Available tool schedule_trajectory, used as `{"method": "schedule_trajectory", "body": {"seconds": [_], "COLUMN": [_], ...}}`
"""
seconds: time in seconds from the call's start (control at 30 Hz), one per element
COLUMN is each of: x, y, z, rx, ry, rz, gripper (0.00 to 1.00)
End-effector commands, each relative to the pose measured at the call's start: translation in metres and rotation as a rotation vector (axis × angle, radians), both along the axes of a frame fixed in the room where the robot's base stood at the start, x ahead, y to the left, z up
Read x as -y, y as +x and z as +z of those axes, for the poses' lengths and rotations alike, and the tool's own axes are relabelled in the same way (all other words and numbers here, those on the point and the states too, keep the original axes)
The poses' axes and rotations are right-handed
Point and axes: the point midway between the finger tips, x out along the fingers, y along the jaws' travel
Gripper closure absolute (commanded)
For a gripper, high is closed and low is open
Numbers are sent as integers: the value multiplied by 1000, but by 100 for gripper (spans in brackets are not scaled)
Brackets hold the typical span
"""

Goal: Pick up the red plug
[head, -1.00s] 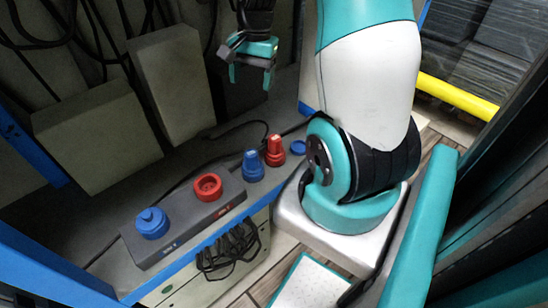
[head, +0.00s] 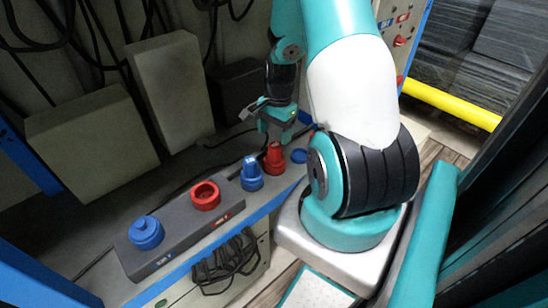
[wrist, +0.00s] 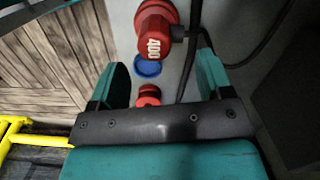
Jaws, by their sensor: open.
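The red plug (head: 275,157) stands upright on the shelf, right of a blue plug (head: 251,175). My gripper (head: 276,136) is open and just above and behind the red plug in the head view, with nothing seen between its fingers. In the wrist view the red plug (wrist: 155,38), with pale lettering on its side, lies beyond the fingertips, near the middle top. The two teal fingers stand apart on either side below it. Whether a finger touches the plug cannot be told.
A blue cap (head: 299,156) lies right of the red plug. A dark socket box (head: 180,222) with a red ring (head: 206,195) and a blue lid (head: 146,232) stands at the left. Pale blocks (head: 92,135) stand behind. A red piece (wrist: 148,96) is partly hidden by my gripper.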

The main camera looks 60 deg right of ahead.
Motion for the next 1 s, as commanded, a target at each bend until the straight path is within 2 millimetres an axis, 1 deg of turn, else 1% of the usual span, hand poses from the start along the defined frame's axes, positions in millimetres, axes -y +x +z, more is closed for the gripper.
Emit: {"method": "schedule_trajectory", "body": {"seconds": [0.2, 0.3, 0.4, 0.57, 0.6, 0.63, 0.83, 0.87, 1.0], "x": [-5, -6, -6, -6, -6, -6, -6, -6, -6], "y": [-7, -6, -6, -6, -6, -6, -6, -6, -6], "z": [-34, -45, -49, -48, -48, -48, -48, -48, -48], "rx": [-4, -2, -1, 0, 0, 0, 0, 0, 0], "ry": [3, 1, 1, 0, 0, 0, 0, 0, 0], "rz": [0, 0, 0, 0, 0, 0, 0, 0, 0], "gripper": [27, 27, 27, 27, 30, 37, 83, 85, 86]}}
